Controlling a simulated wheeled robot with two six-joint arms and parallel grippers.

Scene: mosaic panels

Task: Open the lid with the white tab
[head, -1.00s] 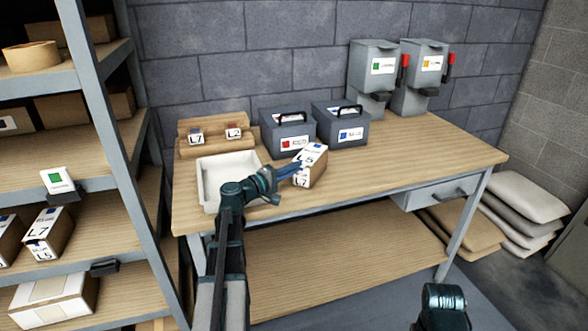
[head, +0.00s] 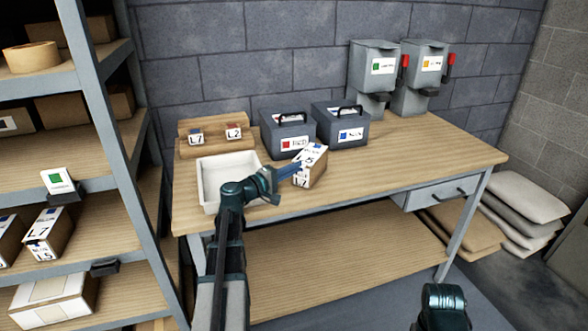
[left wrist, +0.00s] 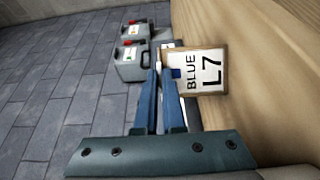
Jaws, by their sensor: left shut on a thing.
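Two grey boxes with lids and top handles stand at the back of the bench: the red-labelled box (head: 288,134) and the blue-labelled box (head: 341,125). I cannot make out a white tab on either lid. My left gripper (head: 292,171) is in front of the red-labelled box. It is shut on a small brown carton (head: 316,172) with white labels. In the left wrist view the carton (left wrist: 208,72) reads "BLUE L7" beside the fingertips (left wrist: 164,75); the exact grip is hard to see. My right gripper is out of view.
A white tray (head: 203,186) lies left of my gripper, before a wooden rack (head: 213,136) marked L7 and L2. A shelf unit (head: 120,120) stands left. The bench's right part is clear.

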